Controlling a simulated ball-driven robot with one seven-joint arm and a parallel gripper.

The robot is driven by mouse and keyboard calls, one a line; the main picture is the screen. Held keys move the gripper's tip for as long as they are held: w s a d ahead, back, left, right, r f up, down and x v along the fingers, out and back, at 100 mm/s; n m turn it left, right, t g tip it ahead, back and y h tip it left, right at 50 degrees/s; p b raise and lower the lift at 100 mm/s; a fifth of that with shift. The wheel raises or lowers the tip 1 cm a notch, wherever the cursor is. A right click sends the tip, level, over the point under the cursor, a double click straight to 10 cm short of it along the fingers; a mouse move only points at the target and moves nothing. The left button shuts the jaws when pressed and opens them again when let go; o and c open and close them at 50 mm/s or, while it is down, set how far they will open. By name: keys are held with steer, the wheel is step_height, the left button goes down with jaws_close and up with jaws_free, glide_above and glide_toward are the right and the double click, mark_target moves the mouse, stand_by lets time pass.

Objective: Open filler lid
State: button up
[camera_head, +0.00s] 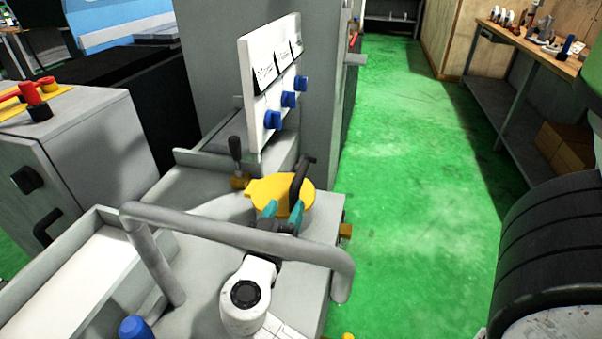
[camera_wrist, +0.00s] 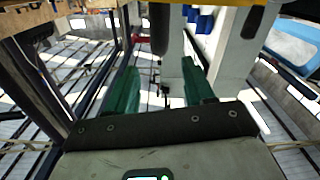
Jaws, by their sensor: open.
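The filler lid looks like a yellow disc (camera_head: 268,190) on the grey machine, with a dark upright handle (camera_head: 301,178) at its right side. My gripper (camera_head: 284,212) is at the lid's near edge, its two teal fingers apart and nothing seen between them. The fingers overlap the lid's near rim in the head view; I cannot tell whether they touch it. In the wrist view my open gripper (camera_wrist: 160,68) shows two green fingers. A yellow edge (camera_wrist: 215,3) crosses the top of that view, with a dark piece (camera_wrist: 252,20) below it, likely the lid and handle.
A grey tubular rail (camera_head: 235,232) runs in front of the lid. Behind stands a white panel with blue knobs (camera_head: 272,119). A black-handled lever (camera_head: 236,155) is left of the lid. Green floor (camera_head: 425,200) is clear to the right; a workbench (camera_head: 530,45) stands beyond.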

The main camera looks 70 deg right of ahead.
mark_target(298, 180)
steer(key=d, duration=0.7)
steer(key=d+p, duration=0.1)
steer(key=d, duration=0.2)
steer(key=shift+w+d, duration=0.3)
steer(key=shift+w, duration=0.1)
jaws_close()
